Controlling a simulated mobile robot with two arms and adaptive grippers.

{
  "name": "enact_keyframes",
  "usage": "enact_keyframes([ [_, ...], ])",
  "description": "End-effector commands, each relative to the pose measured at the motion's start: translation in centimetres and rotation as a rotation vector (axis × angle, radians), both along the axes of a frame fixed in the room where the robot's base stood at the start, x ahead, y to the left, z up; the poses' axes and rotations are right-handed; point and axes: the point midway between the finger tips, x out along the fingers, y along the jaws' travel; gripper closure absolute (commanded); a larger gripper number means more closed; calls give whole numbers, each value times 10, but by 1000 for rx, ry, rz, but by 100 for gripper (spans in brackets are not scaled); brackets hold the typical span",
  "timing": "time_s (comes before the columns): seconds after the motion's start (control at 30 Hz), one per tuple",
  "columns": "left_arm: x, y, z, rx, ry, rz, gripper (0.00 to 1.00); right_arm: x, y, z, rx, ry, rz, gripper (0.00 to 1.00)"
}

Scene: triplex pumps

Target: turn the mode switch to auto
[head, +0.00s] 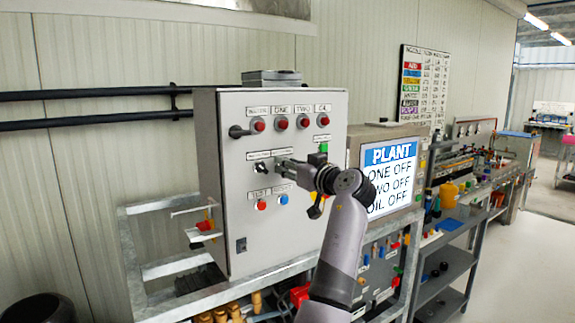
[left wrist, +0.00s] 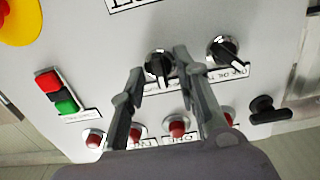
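Two black rotary switches sit side by side on the grey panel (head: 290,235); their labels are too blurred to tell which is the mode switch. The left switch (head: 260,168) is clear of my gripper; it also shows in the left wrist view (left wrist: 228,52), at right. My left gripper (head: 281,166) is at the panel. In the wrist view its fingers (left wrist: 158,62) are apart, on either side of the right switch; firm contact is not visible. My right gripper is out of view.
A black handle (head: 238,131) sticks out at the panel's left, beside several red lamps (head: 304,122). A red-green button pair (left wrist: 57,92) and a yellow-based stop button (left wrist: 22,20) are near the gripper. A PLANT screen (head: 388,178) stands right of the panel.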

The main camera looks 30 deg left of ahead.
Motion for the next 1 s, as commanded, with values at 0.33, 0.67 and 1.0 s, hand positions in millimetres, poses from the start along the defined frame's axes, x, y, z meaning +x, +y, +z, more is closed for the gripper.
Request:
enact_keyframes([
  [0.33,0,0,0,0,0,0,92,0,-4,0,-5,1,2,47],
  [0.67,0,0,0,0,0,0,100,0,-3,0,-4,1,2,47],
  [1.0,0,0,1,14,29,0,100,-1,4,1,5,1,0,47],
])
